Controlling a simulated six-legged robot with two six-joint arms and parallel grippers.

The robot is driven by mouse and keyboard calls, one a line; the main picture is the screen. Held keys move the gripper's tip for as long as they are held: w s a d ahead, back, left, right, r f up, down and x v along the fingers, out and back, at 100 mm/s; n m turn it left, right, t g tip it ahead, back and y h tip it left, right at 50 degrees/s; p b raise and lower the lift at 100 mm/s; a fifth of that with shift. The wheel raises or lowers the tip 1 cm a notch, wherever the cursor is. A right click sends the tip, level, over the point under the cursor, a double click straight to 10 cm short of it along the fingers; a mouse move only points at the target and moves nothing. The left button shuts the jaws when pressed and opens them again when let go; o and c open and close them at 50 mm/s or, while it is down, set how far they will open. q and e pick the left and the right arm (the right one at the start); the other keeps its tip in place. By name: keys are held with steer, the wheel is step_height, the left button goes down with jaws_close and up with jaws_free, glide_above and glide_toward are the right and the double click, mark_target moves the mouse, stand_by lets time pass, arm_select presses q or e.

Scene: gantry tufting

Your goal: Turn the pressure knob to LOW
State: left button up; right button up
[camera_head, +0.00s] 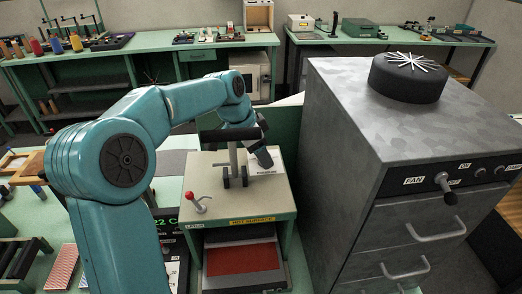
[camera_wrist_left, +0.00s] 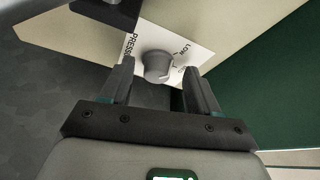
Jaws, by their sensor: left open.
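The grey pressure knob (camera_wrist_left: 157,66) shows in the left wrist view on a white plate (camera_wrist_left: 195,48) with the words PRESSURE and LOW. LOW is printed at the knob's upper right; I cannot tell where the knob points. My left gripper (camera_wrist_left: 158,72) is open, with one finger on each side of the knob; contact is not clear. In the head view my left gripper (camera_head: 262,157) reaches down to the right side of the cream press (camera_head: 205,170), and the knob is hidden there. My right gripper is not in view.
The press has a dark lever handle (camera_head: 230,134) beside my gripper and a red-tipped latch lever (camera_head: 190,196) at its left. A grey metal cabinet (camera_head: 335,150) stands close on the right. Green benches with tools line the back.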

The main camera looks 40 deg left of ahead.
arm_select(q)
steer(key=shift+w+d+f, duration=0.15)
steer(key=shift+w+d, duration=0.25)
steer(key=shift+d, duration=0.1)
steer(key=shift+s+a, duration=0.2)
steer(key=shift+a, duration=0.15)
steer(key=c, duration=1)
steer(key=shift+d, duration=0.15)
steer(key=shift+n+b, duration=0.45)
steer(key=shift+n, duration=0.05)
steer(key=shift+n+y, duration=0.3)
